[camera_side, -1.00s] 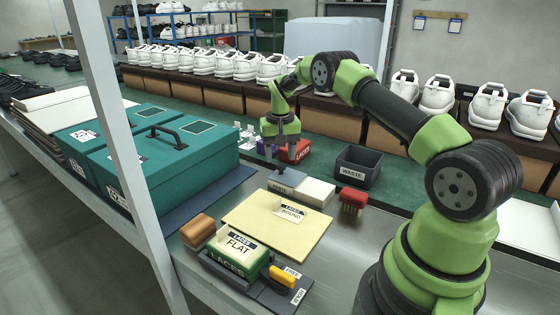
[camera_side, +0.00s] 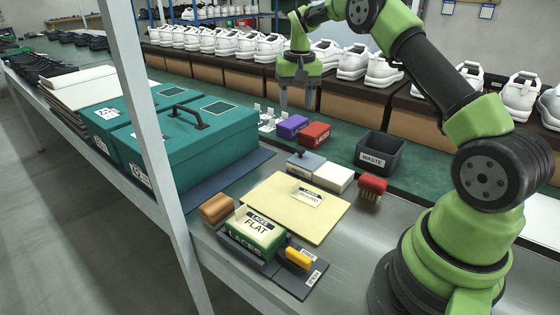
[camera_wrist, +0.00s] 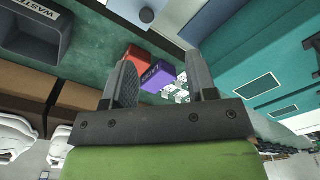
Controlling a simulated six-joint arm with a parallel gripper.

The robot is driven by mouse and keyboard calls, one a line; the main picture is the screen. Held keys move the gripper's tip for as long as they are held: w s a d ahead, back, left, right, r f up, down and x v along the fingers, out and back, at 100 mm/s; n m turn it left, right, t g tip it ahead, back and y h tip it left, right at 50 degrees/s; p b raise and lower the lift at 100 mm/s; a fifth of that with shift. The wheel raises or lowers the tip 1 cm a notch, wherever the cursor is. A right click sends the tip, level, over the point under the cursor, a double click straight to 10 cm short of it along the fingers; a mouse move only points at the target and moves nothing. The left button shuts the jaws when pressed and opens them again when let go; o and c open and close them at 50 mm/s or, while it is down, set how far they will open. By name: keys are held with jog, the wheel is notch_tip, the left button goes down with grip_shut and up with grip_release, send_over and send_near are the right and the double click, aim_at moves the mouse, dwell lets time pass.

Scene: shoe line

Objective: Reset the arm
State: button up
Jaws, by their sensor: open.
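My gripper (camera_side: 297,98) is raised in the side view, above the green mat and in front of the row of white shoes. Its fingers point down, stand apart and hold nothing. In the wrist view my gripper (camera_wrist: 164,84) shows its two dark fingers spread. Between and beyond the fingers lie a purple box (camera_wrist: 158,77) and a red box (camera_wrist: 133,56). In the side view the purple box (camera_side: 292,126) and the red box (camera_side: 315,134) sit side by side on the mat, below my gripper and clear of it.
A dark waste bin (camera_side: 380,153) stands right of the boxes. A large teal case (camera_side: 195,140) is at left. A yellow sheet (camera_side: 280,218), a green laces box (camera_side: 254,234) and a red brush (camera_side: 372,187) lie on the metal bench. White shoes (camera_side: 350,60) line the back.

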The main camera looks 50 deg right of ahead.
jog(key=s+a+r+n+t, duration=0.25)
jog(key=s+a+r, duration=0.45)
jog(key=a+r, duration=0.6)
jog(key=s+a+n+t+y, duration=0.1)
jog(key=s+a, duration=0.3)
jog(key=s, duration=0.5)
jog(key=s+a+n+t+y, duration=0.1)
jog(key=s+a+t, duration=0.2)
jog(key=s, duration=0.5)
jog(key=shift+s+a, duration=0.35)
jog(key=shift+a, duration=0.25)
